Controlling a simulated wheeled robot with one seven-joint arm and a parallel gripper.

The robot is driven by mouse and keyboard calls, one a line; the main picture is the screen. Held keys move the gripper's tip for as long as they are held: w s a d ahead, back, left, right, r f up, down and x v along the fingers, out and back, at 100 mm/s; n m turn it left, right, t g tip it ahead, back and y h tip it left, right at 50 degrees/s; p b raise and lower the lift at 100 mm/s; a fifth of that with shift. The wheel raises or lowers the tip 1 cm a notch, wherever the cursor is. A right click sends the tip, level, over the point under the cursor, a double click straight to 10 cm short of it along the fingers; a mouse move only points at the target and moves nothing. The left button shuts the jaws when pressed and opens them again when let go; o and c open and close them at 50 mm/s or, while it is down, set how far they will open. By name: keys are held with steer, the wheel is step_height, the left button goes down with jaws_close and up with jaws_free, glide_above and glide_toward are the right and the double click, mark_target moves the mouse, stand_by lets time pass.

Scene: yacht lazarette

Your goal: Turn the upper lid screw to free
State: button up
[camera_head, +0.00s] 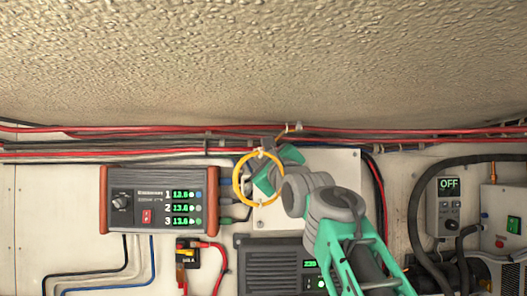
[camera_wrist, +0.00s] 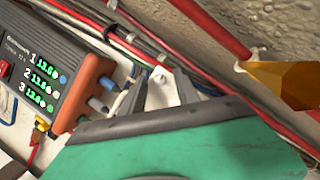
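My gripper (camera_wrist: 164,84) points at the wall, and in the wrist view its two dark grey fingers stand apart with a gap between them. A small pale round piece, perhaps the upper lid screw (camera_wrist: 160,73), shows in that gap; I cannot tell whether a finger touches it. In the head view my gripper (camera_head: 268,150) covers the upper left part of a white lid plate (camera_head: 325,168), and the screw is hidden there. A small fastener shows near the plate's lower left edge. A yellow ring (camera_head: 236,184) shows around my gripper area; I cannot tell what carries it.
Red and black cables (camera_head: 100,130) run along the wall just above the plate. A charger with green readouts (camera_head: 158,200) is close on the left. A dark grey unit (camera_head: 262,262) sits below. A black hose (camera_head: 412,215) and an OFF switch box (camera_head: 448,205) are at the right.

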jaws_close()
stand_by(0.3)
stand_by(0.3)
